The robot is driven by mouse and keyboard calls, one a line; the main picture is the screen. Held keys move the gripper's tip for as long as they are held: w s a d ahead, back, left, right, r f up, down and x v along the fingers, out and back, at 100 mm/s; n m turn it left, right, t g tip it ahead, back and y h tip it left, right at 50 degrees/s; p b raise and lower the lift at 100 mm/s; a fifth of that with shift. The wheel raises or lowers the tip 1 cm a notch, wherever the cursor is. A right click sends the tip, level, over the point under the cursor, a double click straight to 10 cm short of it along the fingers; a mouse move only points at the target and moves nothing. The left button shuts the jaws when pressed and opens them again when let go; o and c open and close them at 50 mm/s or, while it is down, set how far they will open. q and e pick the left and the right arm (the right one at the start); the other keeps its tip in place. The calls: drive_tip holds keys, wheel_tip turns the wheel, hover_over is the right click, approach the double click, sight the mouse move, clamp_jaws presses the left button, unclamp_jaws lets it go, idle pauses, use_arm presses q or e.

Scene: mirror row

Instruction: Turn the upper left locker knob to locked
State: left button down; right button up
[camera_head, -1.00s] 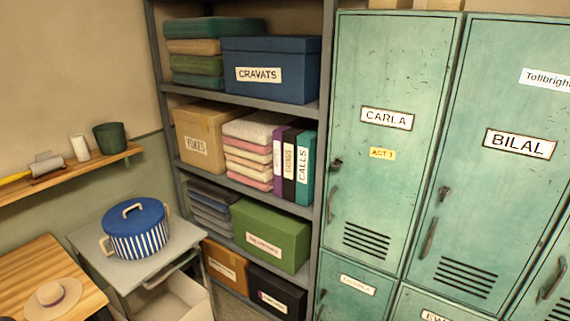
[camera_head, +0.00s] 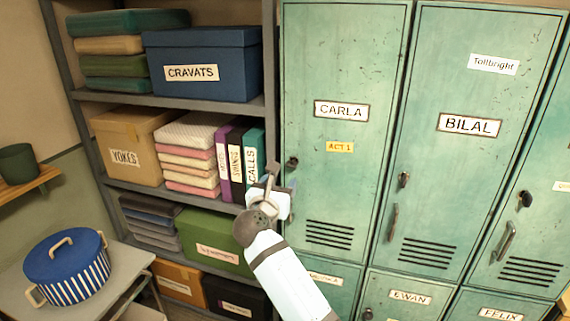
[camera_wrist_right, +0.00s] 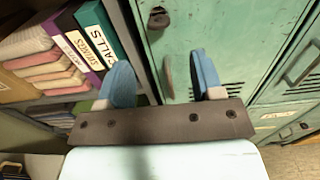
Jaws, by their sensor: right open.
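The upper left locker (camera_head: 345,60) is green, with a CARLA label and a yellow ACT 1 tag. Its small dark knob (camera_head: 292,162) is at the left edge of the door. The knob also shows at the top of the right wrist view (camera_wrist_right: 158,18), above a door handle (camera_wrist_right: 168,76). My right gripper (camera_head: 273,182) is close to the locker's left edge, just below and left of the knob. In the wrist view its two blue fingers (camera_wrist_right: 163,68) are apart with nothing held; the knob lies beyond them. My left gripper is not in view.
A shelf unit (camera_head: 190,193) with boxes, binders and folded cloth stands directly left of the locker. More lockers, including BILAL's (camera_head: 460,80), continue to the right. A striped blue pot (camera_head: 65,268) sits on a grey cart (camera_head: 118,268) at lower left.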

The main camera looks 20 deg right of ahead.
sight(290, 167)
drive_tip(key=p+x, duration=0.1)
drive_tip(key=x, duration=0.8)
drive_tip(key=shift+w+d, duration=0.1)
drive_tip(key=shift+w, duration=0.2)
drive_tip(key=shift+w+d+f+p, duration=0.15)
drive_tip(key=shift+w+d+p, duration=0.15)
drive_tip(key=shift+w, duration=0.15)
drive_tip(key=c, duration=0.9)
